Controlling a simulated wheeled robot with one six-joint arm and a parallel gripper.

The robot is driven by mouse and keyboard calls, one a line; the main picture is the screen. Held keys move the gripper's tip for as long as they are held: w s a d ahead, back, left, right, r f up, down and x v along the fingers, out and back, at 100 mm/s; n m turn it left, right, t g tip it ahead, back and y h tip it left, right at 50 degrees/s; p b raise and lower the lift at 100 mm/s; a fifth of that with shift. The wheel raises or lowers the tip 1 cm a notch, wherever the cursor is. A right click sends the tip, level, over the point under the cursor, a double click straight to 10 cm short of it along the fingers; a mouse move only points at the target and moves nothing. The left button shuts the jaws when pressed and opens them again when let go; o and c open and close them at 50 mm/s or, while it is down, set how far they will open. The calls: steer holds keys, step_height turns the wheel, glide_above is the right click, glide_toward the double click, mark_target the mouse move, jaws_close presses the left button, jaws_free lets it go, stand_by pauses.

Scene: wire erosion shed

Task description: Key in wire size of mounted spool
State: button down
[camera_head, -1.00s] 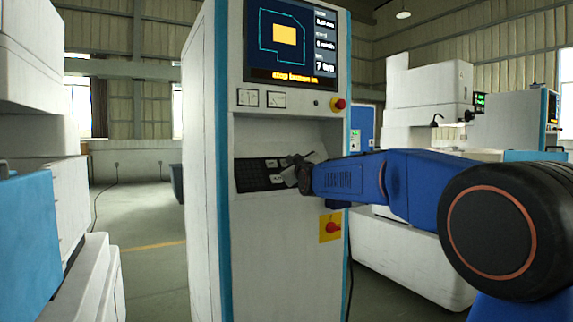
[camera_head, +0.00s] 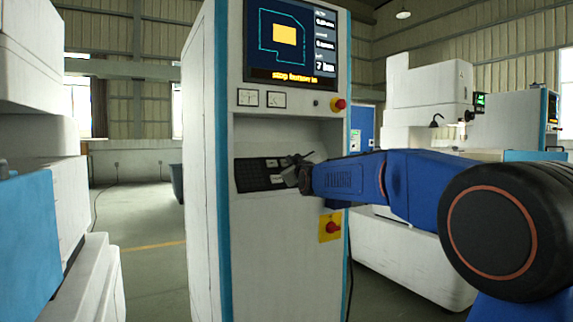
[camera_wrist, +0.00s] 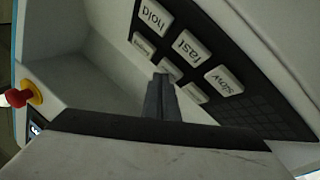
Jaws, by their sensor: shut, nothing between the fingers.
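The machine's control cabinet (camera_head: 280,250) stands in front of me. Its dark keypad (camera_head: 253,182) sits on a sloped ledge below the screen (camera_head: 291,42), which shows a yellow shape, small readouts and an orange text line. My gripper (camera_head: 296,163) is shut and empty at the keypad. In the wrist view its fingertips (camera_wrist: 164,76) overlap a small key; I cannot tell whether they touch it. No spool is recognisable.
A red knob (camera_head: 338,104) sits right of two gauges (camera_head: 262,98). A red switch on a yellow plate (camera_head: 331,227) is below my arm. White machines stand left (camera_head: 35,65) and right (camera_head: 410,250). Open floor (camera_head: 150,260) shows left of the cabinet.

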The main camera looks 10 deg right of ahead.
steer(key=shift+s+d+r, duration=0.1)
steer(key=shift+s+r, duration=0.2)
steer(key=shift+s, duration=0.15)
steer(key=s+r, duration=0.1)
steer(key=s, duration=0.1)
steer(key=s+d+r, duration=0.1)
steer(key=r, duration=0.1)
steer(key=shift+s+d, duration=0.15)
steer(key=shift+s, duration=0.25)
stand_by(2.6)
